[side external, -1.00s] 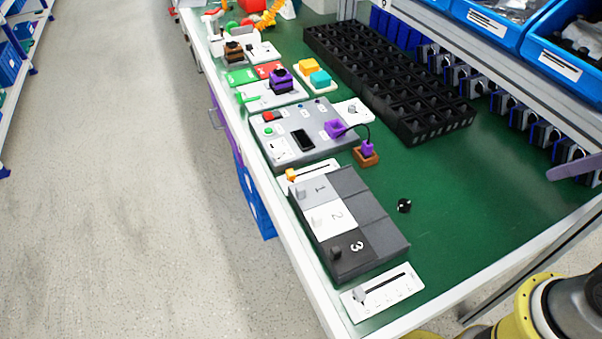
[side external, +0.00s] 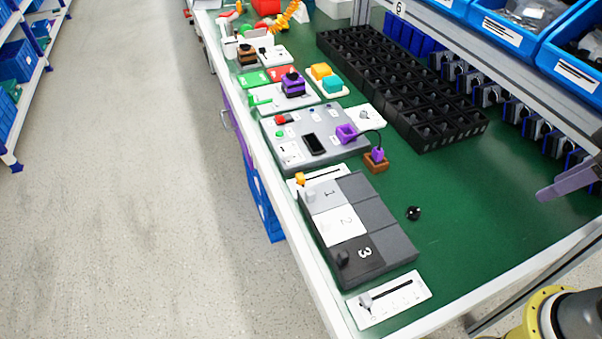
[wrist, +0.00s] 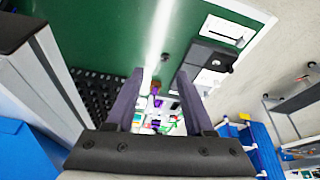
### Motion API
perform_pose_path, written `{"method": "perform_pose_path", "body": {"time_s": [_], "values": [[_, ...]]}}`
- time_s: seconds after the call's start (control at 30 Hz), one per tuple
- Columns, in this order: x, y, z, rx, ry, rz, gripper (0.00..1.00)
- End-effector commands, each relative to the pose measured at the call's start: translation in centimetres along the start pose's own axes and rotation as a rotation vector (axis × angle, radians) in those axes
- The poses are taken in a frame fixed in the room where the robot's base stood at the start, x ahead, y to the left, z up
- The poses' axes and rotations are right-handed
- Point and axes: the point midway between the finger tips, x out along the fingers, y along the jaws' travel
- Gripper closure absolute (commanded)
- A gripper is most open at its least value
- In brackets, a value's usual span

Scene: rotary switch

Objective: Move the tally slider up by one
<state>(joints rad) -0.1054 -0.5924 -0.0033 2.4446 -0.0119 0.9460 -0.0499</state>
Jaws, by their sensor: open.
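A white slider plate (side external: 408,302) with a dark slot, tick marks and a grey knob (side external: 366,299) lies at the near end of the bench. The knob is at the slot's left end. A white slider plate with a slot also shows at the upper right of the wrist view (wrist: 236,26). A second white slider plate (side external: 325,176) with an orange knob (side external: 300,179) lies behind the numbered box. I cannot tell which is the tally slider. My gripper (wrist: 160,76) is open and empty, above the bench; one purple finger shows at the right edge of the side view.
A grey box (side external: 357,225) marked 1, 2, 3 lies between the sliders. A control panel (side external: 300,150), black trays (side external: 400,90) and a small black knob (side external: 414,213) are on the green bench. The bench's right part is clear. Blue bins (side external: 510,30) hang above.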

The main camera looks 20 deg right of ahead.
Motion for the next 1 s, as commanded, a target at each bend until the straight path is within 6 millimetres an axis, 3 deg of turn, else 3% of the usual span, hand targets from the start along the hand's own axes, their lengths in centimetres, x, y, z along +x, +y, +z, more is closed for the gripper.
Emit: {"method": "perform_pose_path", "body": {"time_s": [0.27,0.47,0.67,0.8,1.0], "values": [[2.0,-1.5,-9.2,0.025,-0.025,0.02,0.47],[5.3,-4.3,-16.3,0.062,-0.015,0.036,0.47],[10.6,-9.0,-22.6,0.096,0.002,0.045,0.47],[15.3,-13.3,-26.0,0.117,0.015,0.044,0.47],[21.2,-18.8,-28.6,0.142,0.036,0.035,0.47]]}}
